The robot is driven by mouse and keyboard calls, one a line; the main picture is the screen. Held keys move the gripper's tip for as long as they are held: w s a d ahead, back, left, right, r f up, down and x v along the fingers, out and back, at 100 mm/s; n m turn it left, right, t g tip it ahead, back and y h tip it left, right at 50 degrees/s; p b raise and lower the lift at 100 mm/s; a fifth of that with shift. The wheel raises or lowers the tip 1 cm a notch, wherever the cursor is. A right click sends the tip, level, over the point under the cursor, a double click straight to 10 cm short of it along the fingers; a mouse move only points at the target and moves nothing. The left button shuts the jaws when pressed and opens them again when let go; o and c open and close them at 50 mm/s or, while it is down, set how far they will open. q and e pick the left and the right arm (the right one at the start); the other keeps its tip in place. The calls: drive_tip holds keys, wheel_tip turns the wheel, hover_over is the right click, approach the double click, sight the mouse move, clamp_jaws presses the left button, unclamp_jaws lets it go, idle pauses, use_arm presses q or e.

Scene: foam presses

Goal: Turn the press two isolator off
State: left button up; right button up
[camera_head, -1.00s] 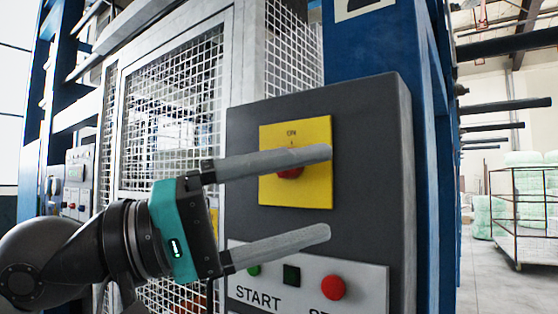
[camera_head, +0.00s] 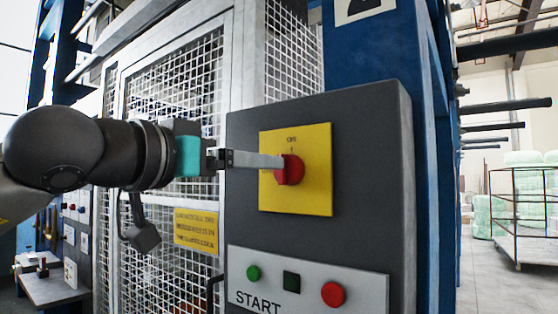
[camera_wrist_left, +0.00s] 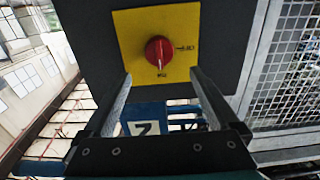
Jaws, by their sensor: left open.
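The press two isolator is a red rotary knob (camera_head: 290,169) on a yellow plate (camera_head: 318,195), fixed to a dark grey control box. Contact cannot be told.
Below is a panel with a green START button (camera_head: 253,273), a dark square and a red button (camera_head: 333,294). A white mesh guard (camera_head: 170,100) with a yellow sign (camera_head: 196,229) stands behind my arm. A cart (camera_head: 520,215) with pale foam stands far right.

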sight(286, 170)
use_arm(q)
drive_tip(key=p+x, duration=0.2)
drive_tip(key=x, duration=0.6)
drive_tip(key=shift+w, duration=0.15)
drive_tip(key=shift+d, duration=0.1)
drive_tip(key=c, duration=1.4)
drive_tip(key=shift+o, duration=0.2)
